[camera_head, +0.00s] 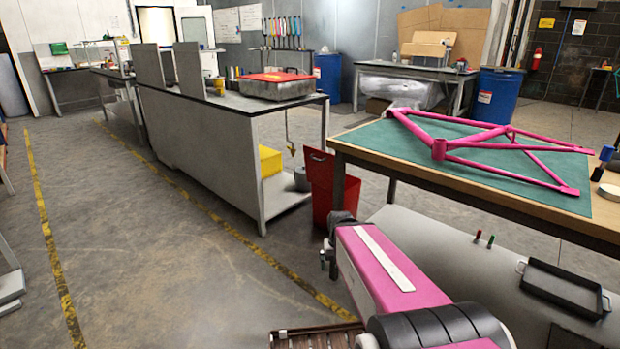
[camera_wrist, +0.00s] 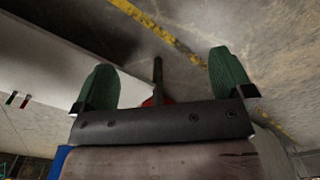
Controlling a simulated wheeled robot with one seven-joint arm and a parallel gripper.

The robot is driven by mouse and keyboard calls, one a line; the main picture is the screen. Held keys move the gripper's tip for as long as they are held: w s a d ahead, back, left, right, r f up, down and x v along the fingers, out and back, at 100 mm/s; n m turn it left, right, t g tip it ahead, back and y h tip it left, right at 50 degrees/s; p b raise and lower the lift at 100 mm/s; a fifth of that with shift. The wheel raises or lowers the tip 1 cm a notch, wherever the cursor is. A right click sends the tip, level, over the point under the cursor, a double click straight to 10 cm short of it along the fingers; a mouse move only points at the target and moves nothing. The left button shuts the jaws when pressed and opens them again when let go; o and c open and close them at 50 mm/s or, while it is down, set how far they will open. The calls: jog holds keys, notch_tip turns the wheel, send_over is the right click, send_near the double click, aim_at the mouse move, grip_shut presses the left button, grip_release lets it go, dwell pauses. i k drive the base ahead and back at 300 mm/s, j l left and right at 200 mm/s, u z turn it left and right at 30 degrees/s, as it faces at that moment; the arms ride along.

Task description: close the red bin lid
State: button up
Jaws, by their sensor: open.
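The red bin (camera_head: 344,198) stands on the floor between the grey counter and the workbench with the pink frame. A red panel with a dark slot (camera_head: 319,163) rises at its upper left and looks like the lid standing open; its exact angle is hard to tell. The workbench leg and my arm hide part of the bin. In the wrist view my gripper (camera_wrist: 161,60) has its two green fingers spread wide with nothing between them. A small bit of red (camera_wrist: 148,102) shows just beyond the gripper's dark crossbar, perhaps the bin. My gripper is not clearly visible in the head view.
The workbench (camera_head: 470,197) carries a pink bicycle frame (camera_head: 438,150) on a green mat. A lower shelf (camera_head: 450,262) holds a black tray (camera_head: 563,287). The grey counter (camera_head: 205,135) stands left of the bin, with a yellow box (camera_head: 270,161) below. The floor at left is open.

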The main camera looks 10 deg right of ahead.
aim_at(320, 164)
jog(key=i+j+u, duration=0.1)
jog(key=i+j, duration=0.85)
jog(key=j, duration=0.15)
